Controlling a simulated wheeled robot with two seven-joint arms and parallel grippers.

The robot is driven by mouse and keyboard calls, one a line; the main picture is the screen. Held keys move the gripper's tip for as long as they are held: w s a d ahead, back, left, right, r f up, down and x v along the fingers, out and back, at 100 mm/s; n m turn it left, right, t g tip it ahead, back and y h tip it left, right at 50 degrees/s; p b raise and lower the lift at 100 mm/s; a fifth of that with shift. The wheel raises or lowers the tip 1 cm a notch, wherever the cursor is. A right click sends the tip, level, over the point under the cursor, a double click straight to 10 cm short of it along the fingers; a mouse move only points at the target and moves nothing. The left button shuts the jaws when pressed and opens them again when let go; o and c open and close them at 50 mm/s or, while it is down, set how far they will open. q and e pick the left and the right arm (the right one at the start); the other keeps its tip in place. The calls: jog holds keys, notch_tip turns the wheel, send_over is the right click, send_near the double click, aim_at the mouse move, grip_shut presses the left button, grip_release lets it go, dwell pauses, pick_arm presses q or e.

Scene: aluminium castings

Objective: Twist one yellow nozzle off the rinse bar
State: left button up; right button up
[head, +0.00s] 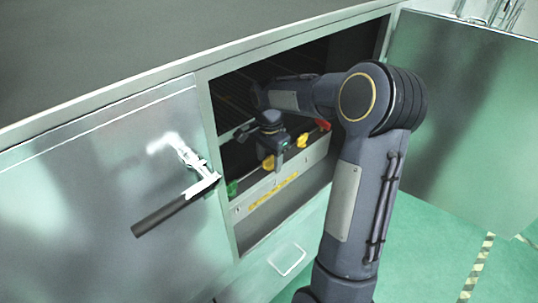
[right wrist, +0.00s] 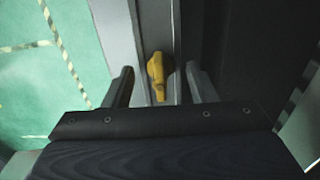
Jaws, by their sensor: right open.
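Several coloured nozzles sit in a row along the pale rinse bar (head: 313,155) inside the open cabinet. One yellow nozzle (head: 268,163) is at my right gripper (head: 277,164). Another yellow nozzle (head: 302,141) is farther right along the bar. In the right wrist view, a yellow nozzle (right wrist: 156,72) stands between the two spread fingers of my right gripper (right wrist: 160,70), with a gap on each side. The gripper is open around it and holds nothing. The nozzle's base is hard to make out. My left gripper is not in view.
A green nozzle (head: 232,188) is at the bar's left end and a red one (head: 323,124) at its right. The cabinet door (head: 465,110) stands open at right. A closed panel with a dark handle (head: 160,215) is at left. My right arm fills the opening's right side.

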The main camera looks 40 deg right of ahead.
jog(key=c, duration=1.1)
jog(key=shift+o, duration=0.2)
jog(key=n, duration=0.2)
jog(key=shift+r+n+p, duration=0.15)
jog(key=shift+n+p, duration=0.15)
jog(key=shift+p, duration=0.1)
jog(key=n, duration=0.3)
jog(key=shift+n, duration=0.4)
jog(key=shift+n+p, duration=0.5)
jog(key=shift+n, duration=0.4)
jog(key=n, duration=0.4)
jog(key=shift+n+p, duration=0.3)
jog(key=n, duration=0.2)
jog(key=shift+n+p, duration=0.4)
jog(key=shift+n, duration=1.2)
